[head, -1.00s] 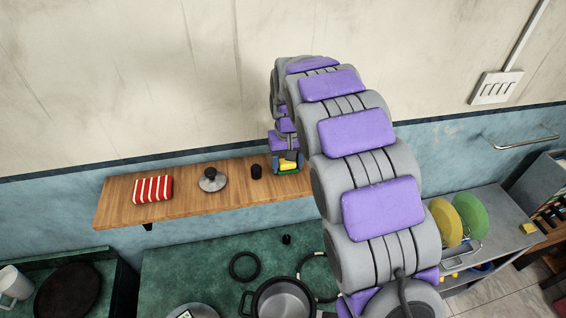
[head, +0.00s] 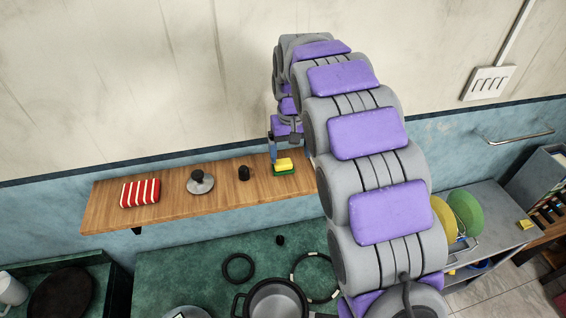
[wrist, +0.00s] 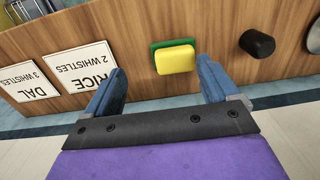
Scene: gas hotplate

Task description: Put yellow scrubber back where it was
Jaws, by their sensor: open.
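The yellow scrubber (head: 284,163), with a green layer under it, rests on the wooden wall shelf (head: 222,187) towards its right part. In the wrist view the scrubber (wrist: 175,58) lies flat on the shelf, beyond the fingertips and between their lines. My gripper (wrist: 153,82) is open and empty, with its two blue fingers apart and not touching the scrubber. In the head view my gripper (head: 273,148) is just behind and above the scrubber, partly hidden by my own arm. Another yellow block (head: 525,224) lies on the grey counter at the right.
On the shelf are a black knob-like cylinder (head: 244,173), a lidded grey item (head: 200,182) and a red-striped cloth (head: 140,193). Two signs (wrist: 82,67) for rice and dal show in the wrist view. Below is a green counter with a pot (head: 272,300).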

